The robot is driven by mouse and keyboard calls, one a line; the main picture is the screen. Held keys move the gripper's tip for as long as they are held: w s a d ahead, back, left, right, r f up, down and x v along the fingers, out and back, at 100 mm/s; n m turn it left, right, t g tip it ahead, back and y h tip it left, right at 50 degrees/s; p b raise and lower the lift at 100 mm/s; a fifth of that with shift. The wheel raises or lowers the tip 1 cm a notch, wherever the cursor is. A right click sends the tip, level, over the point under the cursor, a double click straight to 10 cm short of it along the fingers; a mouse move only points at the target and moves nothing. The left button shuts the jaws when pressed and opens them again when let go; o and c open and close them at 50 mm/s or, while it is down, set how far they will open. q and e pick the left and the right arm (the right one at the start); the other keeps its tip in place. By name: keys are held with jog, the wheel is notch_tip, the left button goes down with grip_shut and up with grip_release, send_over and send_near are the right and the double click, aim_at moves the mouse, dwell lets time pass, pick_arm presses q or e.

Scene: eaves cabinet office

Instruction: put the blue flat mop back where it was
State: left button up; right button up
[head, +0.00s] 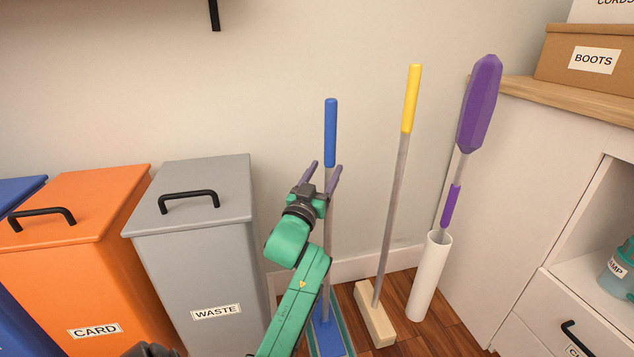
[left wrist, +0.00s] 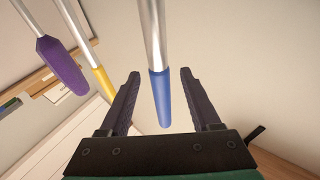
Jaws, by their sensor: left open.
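The blue flat mop (head: 330,135) stands nearly upright near the wall, with a blue grip, a grey shaft and a flat blue head (head: 327,340) low on the floor. My left gripper (head: 326,166) is open near the lower end of the blue grip. In the left wrist view the blue grip (left wrist: 162,100) shows between the two spread fingers (left wrist: 160,73), with gaps on both sides. I cannot tell its exact depth between them. My left forearm hides part of the lower shaft and head.
A grey WASTE bin (head: 193,255) and an orange CARD bin (head: 75,265) stand left. A yellow-handled broom (head: 411,100) and a purple duster (head: 480,105) in a white tube (head: 430,275) stand right, before a white cabinet (head: 520,200). A teal-edged mat (head: 343,335) lies under the mop head.

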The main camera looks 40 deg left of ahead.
pick_arm(q)
jog(key=v, duration=0.6)
jog(key=w+d+f+m+g+h, duration=0.1)
jog(key=d+f+m+g+h, duration=0.15)
jog(key=d+f+h, duration=0.65)
jog(key=s+d+f+m+g+h, duration=0.1)
jog(key=s+d+f+g+h, duration=0.1)
jog(key=s+d+f, duration=0.6)
jog(key=s+d+f+m+g+h, duration=0.2)
jog(key=s+d+f+g, duration=0.3)
jog(key=d+f, duration=1.1)
jog(key=s, duration=0.3)
jog(key=shift+h, duration=0.4)
jog(key=shift+m, duration=0.25)
